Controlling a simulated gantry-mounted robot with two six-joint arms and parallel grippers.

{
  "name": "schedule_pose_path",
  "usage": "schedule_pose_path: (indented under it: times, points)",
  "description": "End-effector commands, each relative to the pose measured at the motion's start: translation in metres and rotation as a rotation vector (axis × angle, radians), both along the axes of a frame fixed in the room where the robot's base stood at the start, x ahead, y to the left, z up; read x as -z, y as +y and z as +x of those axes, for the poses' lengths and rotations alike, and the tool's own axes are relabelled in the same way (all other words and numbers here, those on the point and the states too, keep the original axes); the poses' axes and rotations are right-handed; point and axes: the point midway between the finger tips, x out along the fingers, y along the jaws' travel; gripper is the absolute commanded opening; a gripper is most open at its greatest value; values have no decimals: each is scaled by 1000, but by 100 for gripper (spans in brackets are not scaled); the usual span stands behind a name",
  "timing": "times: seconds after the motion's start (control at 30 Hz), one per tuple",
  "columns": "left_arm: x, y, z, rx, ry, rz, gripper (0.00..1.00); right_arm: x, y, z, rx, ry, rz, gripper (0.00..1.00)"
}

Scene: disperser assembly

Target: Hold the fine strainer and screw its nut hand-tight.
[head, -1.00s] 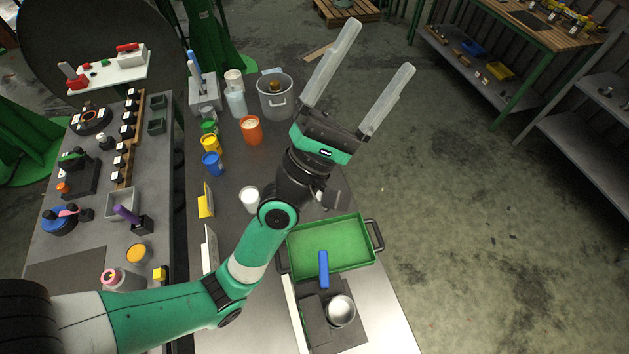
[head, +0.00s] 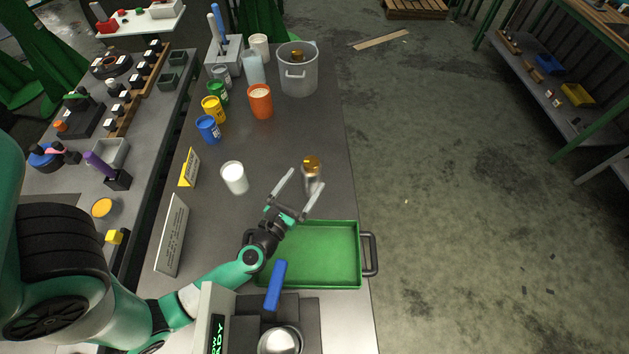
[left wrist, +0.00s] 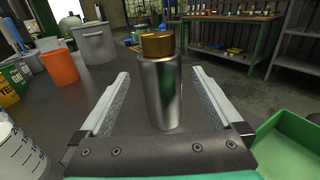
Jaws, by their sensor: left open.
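The fine strainer (head: 312,180) is a metal cylinder standing upright on the grey bench, behind the green tray. Its brass-coloured nut (head: 312,163) sits on top. In the left wrist view the strainer body (left wrist: 161,92) and nut (left wrist: 157,44) stand between the fingers of my left gripper. My left gripper (head: 302,191) is open, with a finger on each side of the strainer and visible gaps to it. It also shows in the left wrist view (left wrist: 160,100). My right gripper is not in view.
The green tray (head: 345,284) lies just in front. A white cup (head: 234,178) stands to the left. Orange (head: 260,102), yellow (head: 213,109) and blue (head: 208,129) cups and a grey pot (head: 298,70) are farther back. A blue-handled device (head: 275,286) stands in front. Bench right of the strainer is clear.

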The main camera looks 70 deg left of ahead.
Motion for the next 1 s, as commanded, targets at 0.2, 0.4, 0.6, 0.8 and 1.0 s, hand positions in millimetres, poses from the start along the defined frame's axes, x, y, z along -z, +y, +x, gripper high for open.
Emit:
schedule_pose_path:
  times: [0.2, 0.4, 0.6, 0.8, 1.0]
  points:
    - [-3, 17, 21, -2, -5, 2, 100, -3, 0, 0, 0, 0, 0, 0]
    - [-2, 37, 48, 0, -3, 2, 100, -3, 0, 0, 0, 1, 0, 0]
    - [-2, 46, 59, 2, -3, 3, 100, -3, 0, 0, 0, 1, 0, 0]
    - [-1, 46, 60, 2, -1, 3, 100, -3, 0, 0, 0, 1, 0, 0]
    - [-2, 45, 60, 2, -2, 4, 68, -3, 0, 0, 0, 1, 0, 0]
